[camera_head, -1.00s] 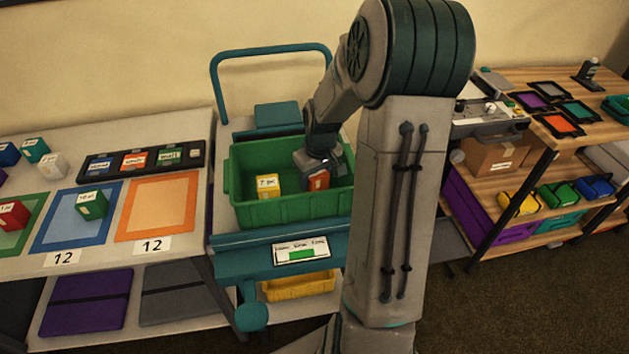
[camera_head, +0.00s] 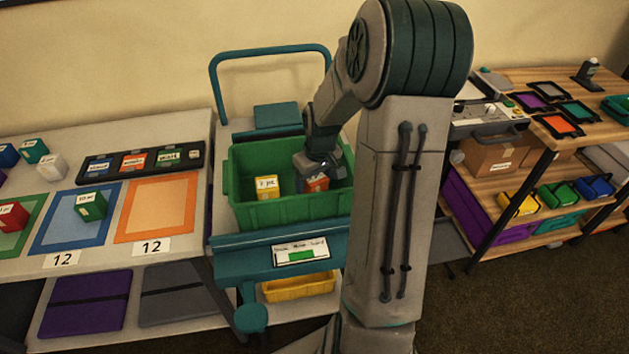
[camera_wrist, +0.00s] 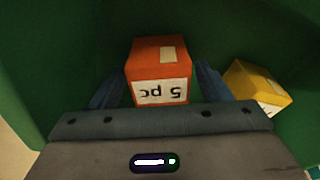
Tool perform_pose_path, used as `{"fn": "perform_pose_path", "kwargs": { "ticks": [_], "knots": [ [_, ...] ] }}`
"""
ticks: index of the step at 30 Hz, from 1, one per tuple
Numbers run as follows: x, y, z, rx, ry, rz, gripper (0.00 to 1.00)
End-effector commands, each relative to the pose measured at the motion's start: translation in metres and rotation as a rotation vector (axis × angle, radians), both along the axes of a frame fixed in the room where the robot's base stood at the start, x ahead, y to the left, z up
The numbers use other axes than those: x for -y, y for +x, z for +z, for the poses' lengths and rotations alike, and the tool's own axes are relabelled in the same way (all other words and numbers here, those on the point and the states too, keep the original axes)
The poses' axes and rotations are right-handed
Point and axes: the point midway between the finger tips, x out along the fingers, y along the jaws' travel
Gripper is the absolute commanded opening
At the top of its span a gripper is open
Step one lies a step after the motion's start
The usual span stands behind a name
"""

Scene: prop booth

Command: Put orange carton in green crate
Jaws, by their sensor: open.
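The orange carton (camera_head: 316,184) is inside the green crate (camera_head: 290,212), in its right part, under my gripper. In the wrist view the orange carton (camera_wrist: 159,68) shows a "5 pc" label, with one finger of my gripper (camera_wrist: 158,85) on each side of it. The fingers are open and stand apart from the carton's sides. The crate's green wall (camera_wrist: 60,40) surrounds them. In the head view my gripper (camera_head: 320,170) partly hides the carton.
A yellow carton (camera_head: 267,186) stands in the crate left of the orange one; it also shows in the wrist view (camera_wrist: 256,88). The crate sits on a teal cart (camera_head: 235,243). A table (camera_head: 50,262) with coloured mats is at left, a wooden shelf (camera_head: 555,78) at right.

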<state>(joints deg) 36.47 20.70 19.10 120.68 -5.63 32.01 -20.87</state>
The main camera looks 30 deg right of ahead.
Motion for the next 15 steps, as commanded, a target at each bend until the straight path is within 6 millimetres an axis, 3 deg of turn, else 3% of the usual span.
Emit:
{"fn": "perform_pose_path", "kwargs": {
  "ticks": [9,15],
  "knots": [
    [0.002,-0.009,0.069,0.005,-0.003,-0.002,0.71],
    [0.002,-0.014,0.099,0.003,-0.001,-0.001,0.71]
  ]
}}
